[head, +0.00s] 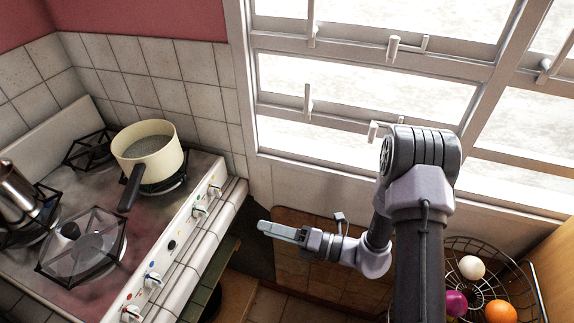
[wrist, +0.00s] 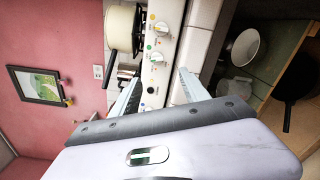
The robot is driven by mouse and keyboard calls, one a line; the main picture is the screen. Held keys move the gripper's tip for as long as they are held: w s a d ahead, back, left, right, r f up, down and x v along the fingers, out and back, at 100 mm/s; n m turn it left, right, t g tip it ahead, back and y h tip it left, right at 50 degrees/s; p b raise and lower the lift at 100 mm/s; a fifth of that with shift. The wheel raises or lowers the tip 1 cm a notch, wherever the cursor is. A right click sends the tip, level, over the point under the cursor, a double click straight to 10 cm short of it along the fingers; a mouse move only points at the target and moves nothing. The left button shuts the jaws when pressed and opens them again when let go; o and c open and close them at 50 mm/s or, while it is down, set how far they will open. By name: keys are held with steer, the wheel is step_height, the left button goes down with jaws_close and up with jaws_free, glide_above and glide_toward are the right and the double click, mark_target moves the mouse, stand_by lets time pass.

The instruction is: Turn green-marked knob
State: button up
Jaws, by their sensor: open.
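The green-marked knob (head: 199,210) is a white knob on the stove's front panel, second from the far end. In the wrist view the green-marked knob (wrist: 157,58) lies just beyond the fingertips, with a small green dot beside it. My gripper (head: 262,227) is in the air to the right of the stove front, apart from the knobs. In the wrist view my gripper (wrist: 160,77) is open and empty, its two fingers framing part of the knob panel.
The far knob (wrist: 160,28) is close to the green-marked one. A cream pot (head: 147,150) with a black handle stands on the far burner; a metal coffee pot (head: 18,190) is at left. A wire basket (head: 470,245) holds fruit at right. Open air separates gripper and stove.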

steer(key=m, duration=0.1)
steer(key=b, duration=0.4)
glide_toward(206, 214)
steer(key=x, duration=0.9)
steer(key=shift+w+a+f, duration=0.1)
steer(key=shift+a, duration=0.2)
steer(key=shift+c, duration=0.4)
jaws_close()
